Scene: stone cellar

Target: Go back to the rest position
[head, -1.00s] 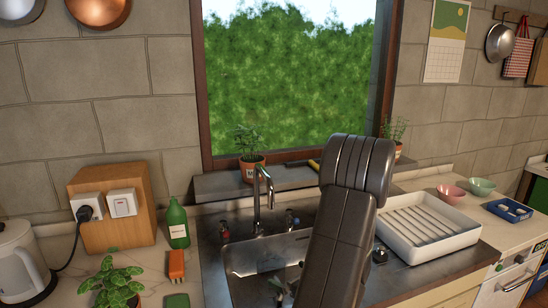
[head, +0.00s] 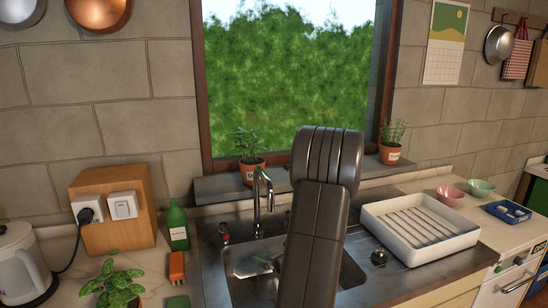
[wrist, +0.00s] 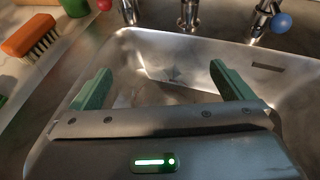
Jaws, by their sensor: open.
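My gripper (wrist: 162,84) shows in the wrist view with its two green fingers spread wide apart. Nothing is held between them. It is over the steel sink (wrist: 200,55), whose basin lies beyond and below the fingers. In the head view my arm rises in front of the sink (head: 352,275) and covers part of it. A pale shape shows in the basin left of my arm; I cannot tell whether it is part of my gripper.
The tap (head: 257,200) stands behind the basin. A green bottle (head: 178,225), an orange brush (head: 177,267) and a potted plant (head: 115,285) are on the left. A white drying rack (head: 420,230) is on the right. Plant pots (head: 390,153) line the sill.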

